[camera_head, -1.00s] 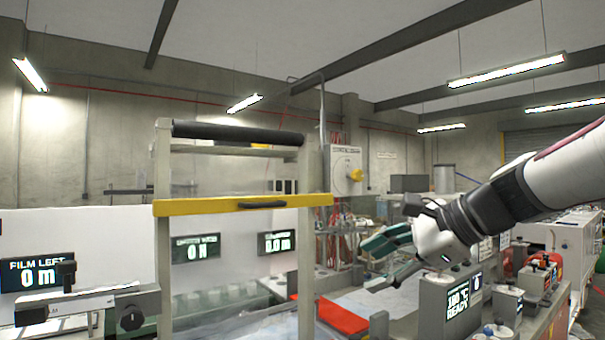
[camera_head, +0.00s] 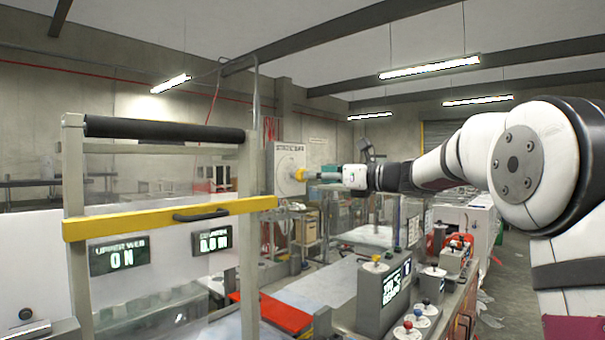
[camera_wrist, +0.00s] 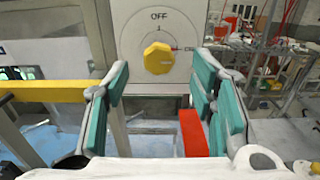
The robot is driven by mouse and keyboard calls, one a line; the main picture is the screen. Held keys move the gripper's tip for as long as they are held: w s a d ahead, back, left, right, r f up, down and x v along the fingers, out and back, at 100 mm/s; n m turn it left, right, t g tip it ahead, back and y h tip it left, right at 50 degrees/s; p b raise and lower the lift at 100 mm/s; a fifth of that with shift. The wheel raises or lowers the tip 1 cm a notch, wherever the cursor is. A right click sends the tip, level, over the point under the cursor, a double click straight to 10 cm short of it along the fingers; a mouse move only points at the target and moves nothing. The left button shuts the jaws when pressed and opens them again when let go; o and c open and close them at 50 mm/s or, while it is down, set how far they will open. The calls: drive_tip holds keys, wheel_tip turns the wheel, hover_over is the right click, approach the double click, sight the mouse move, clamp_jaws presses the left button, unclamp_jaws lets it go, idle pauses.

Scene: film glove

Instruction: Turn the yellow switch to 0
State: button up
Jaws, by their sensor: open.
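The yellow switch (camera_wrist: 158,58) is a faceted knob on a pale round dial plate (camera_wrist: 130,35) in the wrist view. "OFF" is printed above it, with a small mark below that and red lettering to its right.
A frame with a yellow bar (camera_head: 165,217) and black roller stands left of the cabinet. A red panel (camera_head: 272,312) lies below. A control box with a lit display (camera_head: 393,284) and several knobs stand at the lower right.

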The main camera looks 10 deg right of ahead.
sight(302, 174)
drive_tip(key=x, duration=0.6)
drive_tip(key=shift+a, duration=0.15)
drive_tip(key=c, duration=1.2)
